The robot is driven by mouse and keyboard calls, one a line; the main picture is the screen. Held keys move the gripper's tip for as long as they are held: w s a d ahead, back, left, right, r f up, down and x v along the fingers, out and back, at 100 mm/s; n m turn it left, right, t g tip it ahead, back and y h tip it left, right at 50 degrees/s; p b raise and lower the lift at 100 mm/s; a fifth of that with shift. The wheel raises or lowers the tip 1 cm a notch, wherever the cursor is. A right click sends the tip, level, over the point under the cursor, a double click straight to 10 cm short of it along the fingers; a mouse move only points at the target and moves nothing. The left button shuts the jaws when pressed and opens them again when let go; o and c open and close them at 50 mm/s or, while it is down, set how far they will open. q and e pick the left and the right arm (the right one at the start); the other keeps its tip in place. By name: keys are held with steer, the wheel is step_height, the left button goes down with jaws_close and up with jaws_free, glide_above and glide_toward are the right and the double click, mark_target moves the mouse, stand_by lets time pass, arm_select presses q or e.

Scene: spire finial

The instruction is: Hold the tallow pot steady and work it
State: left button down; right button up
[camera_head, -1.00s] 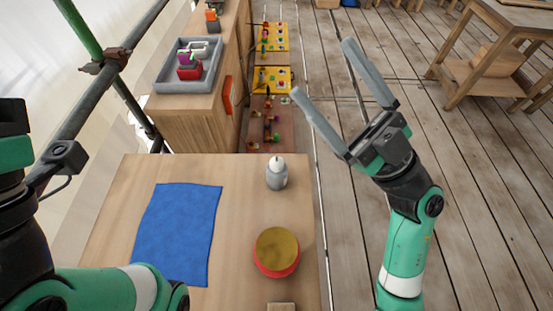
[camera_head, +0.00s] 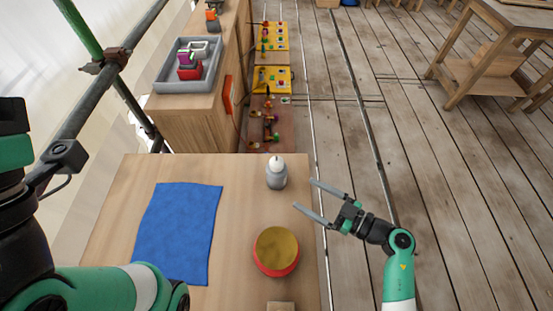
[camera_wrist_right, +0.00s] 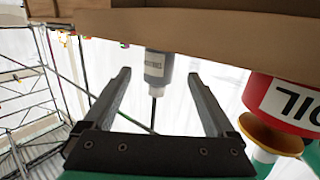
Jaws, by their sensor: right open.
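A round red pot with a mustard-brown top (camera_head: 277,250) stands on the wooden table near its right edge. It is the likeliest tallow pot; its large dark lettering is cut off in the right wrist view (camera_wrist_right: 286,103). A grey bottle with a white top (camera_head: 276,174) stands behind it. My right gripper (camera_head: 303,194) is open and empty at the table's right edge, beside the bottle and apart from it. In the right wrist view the bottle (camera_wrist_right: 158,67) appears between the open fingers, beyond their tips. The left arm shows at left, but its gripper is out of frame.
A blue cloth (camera_head: 178,235) lies on the left of the table (camera_head: 240,215). A small wooden block (camera_head: 281,306) is at the near edge. A grey tray (camera_head: 187,65) with items sits on a wooden cabinet behind. Open plank floor (camera_head: 450,190) lies to the right.

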mark_target(285, 182)
steer(key=b+x, duration=0.1)
steer(key=x, duration=0.1)
steer(key=b+x, duration=0.1)
steer(key=b, duration=0.1)
steer(key=b+x, duration=0.2)
steer(key=shift+w+a+f, duration=0.15)
steer(key=shift+a+f, duration=0.1)
steer(key=shift+f, duration=0.15)
steer(key=w+a, duration=0.2)
steer(key=a, duration=0.1)
steer(key=shift+r, duration=0.3)
steer(key=shift+w+a, duration=0.25)
steer(key=shift+a, duration=0.1)
steer(key=shift+f, duration=0.1)
steer(key=c, duration=0.8)
